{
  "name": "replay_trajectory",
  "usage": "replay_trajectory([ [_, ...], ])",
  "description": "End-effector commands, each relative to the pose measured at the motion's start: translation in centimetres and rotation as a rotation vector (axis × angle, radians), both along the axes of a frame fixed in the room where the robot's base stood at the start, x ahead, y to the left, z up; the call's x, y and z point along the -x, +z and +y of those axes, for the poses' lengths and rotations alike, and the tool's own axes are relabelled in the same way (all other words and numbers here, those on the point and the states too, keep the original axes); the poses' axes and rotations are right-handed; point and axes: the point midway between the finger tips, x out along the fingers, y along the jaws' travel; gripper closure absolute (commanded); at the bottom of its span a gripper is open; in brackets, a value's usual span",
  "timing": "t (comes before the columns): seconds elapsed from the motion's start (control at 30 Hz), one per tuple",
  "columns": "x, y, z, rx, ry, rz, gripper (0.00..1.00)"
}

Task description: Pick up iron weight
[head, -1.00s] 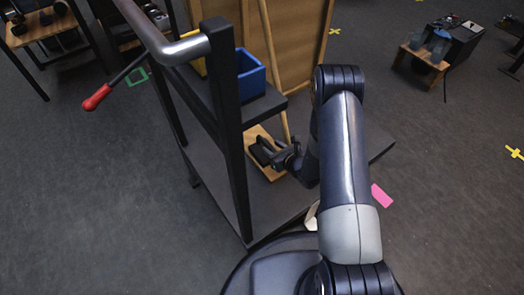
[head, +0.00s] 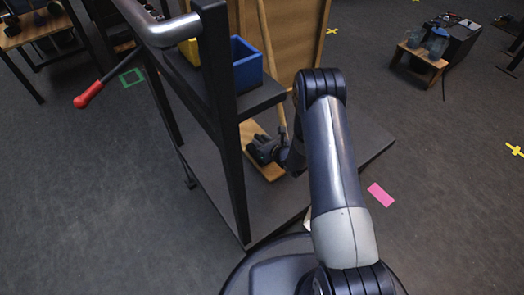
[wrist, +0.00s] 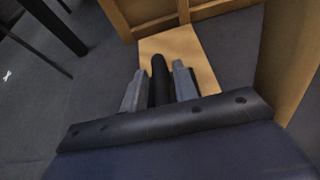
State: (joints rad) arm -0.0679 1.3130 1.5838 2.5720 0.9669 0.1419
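A dark, narrow, round-topped thing, which I take to be the iron weight (wrist: 159,70), stands out over a light wooden board (wrist: 205,62) in the wrist view. My gripper (wrist: 160,78) has its two grey fingers on either side of it, apart, with a thin gap at the left finger. Contact on the right side is hard to tell. In the head view my gripper (head: 266,149) is low over the wooden board (head: 271,173) on the cart's lower deck, and it mostly hides the weight there.
The black cart's post (head: 228,130) and upper shelf with a blue bin (head: 247,66) stand left of my arm. A wooden panel (head: 290,45) and a pole (head: 269,60) rise behind the board. The lower deck (head: 350,150) is bare to the right.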

Motion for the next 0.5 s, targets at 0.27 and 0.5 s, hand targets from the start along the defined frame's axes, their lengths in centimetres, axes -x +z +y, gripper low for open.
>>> replay_trajectory([
  [0.27,0.01,0.00,-0.02,0.000,0.000,0.000,0.95],
  [0.5,0.02,0.00,-0.01,0.000,0.000,0.000,1.00],
])
